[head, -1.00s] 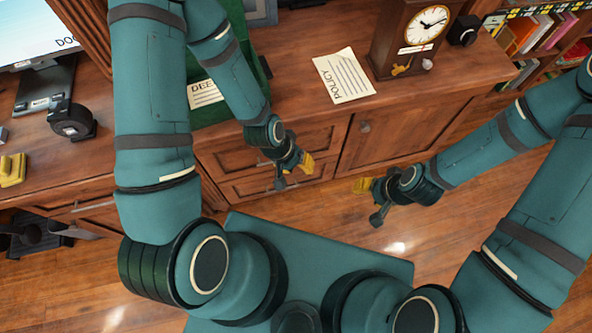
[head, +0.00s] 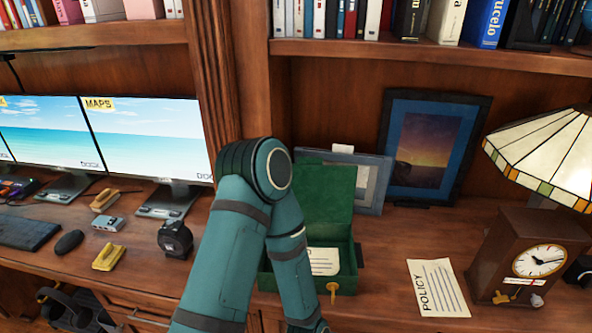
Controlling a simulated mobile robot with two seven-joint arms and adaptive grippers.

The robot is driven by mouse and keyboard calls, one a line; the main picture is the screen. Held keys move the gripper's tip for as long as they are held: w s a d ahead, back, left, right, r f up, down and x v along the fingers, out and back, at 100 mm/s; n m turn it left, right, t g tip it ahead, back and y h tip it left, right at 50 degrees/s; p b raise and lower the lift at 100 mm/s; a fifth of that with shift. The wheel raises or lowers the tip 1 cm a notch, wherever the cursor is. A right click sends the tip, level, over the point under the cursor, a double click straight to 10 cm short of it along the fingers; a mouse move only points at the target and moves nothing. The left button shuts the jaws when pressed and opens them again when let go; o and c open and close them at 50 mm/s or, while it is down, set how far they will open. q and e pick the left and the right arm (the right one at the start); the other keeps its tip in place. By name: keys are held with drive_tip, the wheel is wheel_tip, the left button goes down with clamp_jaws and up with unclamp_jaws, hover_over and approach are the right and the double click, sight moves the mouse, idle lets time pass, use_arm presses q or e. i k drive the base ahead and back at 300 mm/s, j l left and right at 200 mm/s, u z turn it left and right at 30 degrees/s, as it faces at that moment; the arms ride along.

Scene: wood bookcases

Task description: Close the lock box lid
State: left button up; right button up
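The green lock box (head: 346,272) stands on the wooden cabinet top near its front edge. Its green lid (head: 323,190) is up, leaning back behind the box. A paper with printed lines (head: 324,261) lies inside. A yellow key or latch piece (head: 332,289) shows at the box's front. My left arm crosses in front of the box's left part and hides it. My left gripper is below the picture's lower edge, out of sight. My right gripper and arm are not in this view.
A policy sheet (head: 437,288) and a wooden clock (head: 527,262) stand or lie to the right, by a stained-glass lamp (head: 548,155). Framed pictures (head: 428,148) lean behind the box. Monitors (head: 150,140) and a tape dispenser (head: 175,240) are left. Bare cabinet top lies between box and policy sheet.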

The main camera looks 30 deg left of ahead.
sight(324, 194)
drive_tip(key=u, duration=0.95)
